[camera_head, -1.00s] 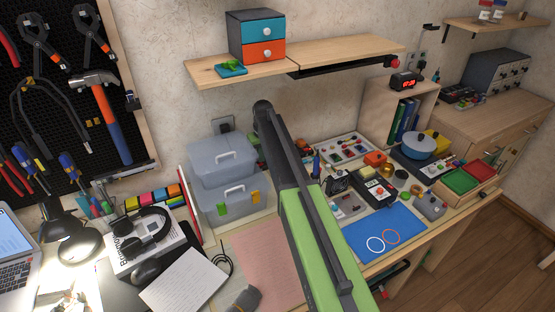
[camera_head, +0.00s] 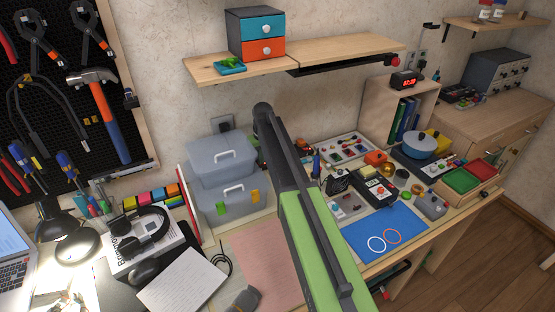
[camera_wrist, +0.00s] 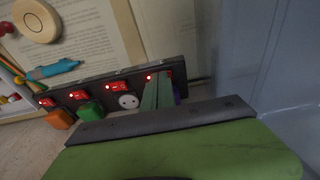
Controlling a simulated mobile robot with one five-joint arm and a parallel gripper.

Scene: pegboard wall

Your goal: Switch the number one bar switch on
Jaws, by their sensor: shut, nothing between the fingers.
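A dark bar (camera_wrist: 100,92) with several red rocker switches runs slantwise across the wrist view. Lit red switches show at its left end (camera_wrist: 46,102), beside that (camera_wrist: 78,95), in the middle (camera_wrist: 117,86) and near its right end (camera_wrist: 151,77). No number can be read on them. My gripper (camera_wrist: 160,78) is shut and empty, its green fingers at the right end of the bar. The fingers partly cover the rightmost switch, and I cannot tell whether they touch it. In the head view my arm hides the bar and fingertips.
A blue-grey surface fills the wrist view's right side.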

